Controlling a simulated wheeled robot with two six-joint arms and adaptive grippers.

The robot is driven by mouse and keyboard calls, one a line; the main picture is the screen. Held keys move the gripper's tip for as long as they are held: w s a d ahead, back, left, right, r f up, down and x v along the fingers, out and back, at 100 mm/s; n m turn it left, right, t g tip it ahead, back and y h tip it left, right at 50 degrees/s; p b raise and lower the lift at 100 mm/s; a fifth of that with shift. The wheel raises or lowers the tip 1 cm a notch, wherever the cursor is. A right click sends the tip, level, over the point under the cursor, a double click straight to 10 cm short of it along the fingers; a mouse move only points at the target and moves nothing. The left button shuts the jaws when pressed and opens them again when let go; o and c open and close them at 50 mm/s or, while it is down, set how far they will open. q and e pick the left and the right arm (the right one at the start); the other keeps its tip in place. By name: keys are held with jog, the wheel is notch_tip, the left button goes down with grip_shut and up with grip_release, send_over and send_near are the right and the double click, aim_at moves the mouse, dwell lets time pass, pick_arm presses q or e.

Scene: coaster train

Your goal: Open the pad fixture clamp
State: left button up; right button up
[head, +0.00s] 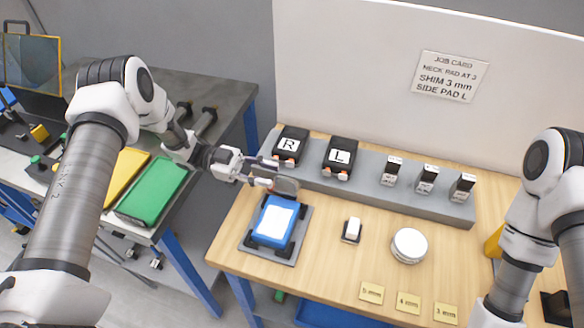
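The pad fixture (247,241) is a grey plate at the front left of the wooden table, with dark posts near its corners. A blue pad (271,237) with a white top lies in it. A grey, rounded clamp part (287,185) stands at the fixture's far edge, partly hidden by the gripper. My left gripper (274,174) reaches in from the left, just behind the fixture and close to the clamp part. Its two fingers look apart; whether they touch the clamp is unclear. My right arm is at the right edge; its gripper is out of view.
A grey rack (370,187) behind holds black R (290,143) and L (340,155) pads and several small labelled blocks. A white round tin (409,245), a small white-topped block (351,230) and yellow millimetre labels (408,303) lie nearer. A job card (449,77) hangs behind.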

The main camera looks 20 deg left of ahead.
aim_at(288, 179)
pick_arm(q)
jog(key=d, duration=0.1)
jog(key=d+p, duration=0.1)
jog(key=d, duration=0.1)
jog(key=shift+s+d+r, duration=0.3)
jog(key=shift+s+r, duration=0.05)
jog(key=shift+s, duration=0.05)
jog(key=shift+w+d+f+p, duration=0.2)
jog(key=shift+w+d+f, duration=0.1)
jog(key=shift+d, duration=0.3)
jog(key=shift+w+d+f+p, duration=0.2)
jog(key=shift+w+d, duration=0.05)
jog(key=shift+d, duration=0.3)
jog(key=shift+s+r, duration=0.15)
jog(key=shift+s, duration=0.1)
jog(key=shift+a, duration=0.1)
grip_shut()
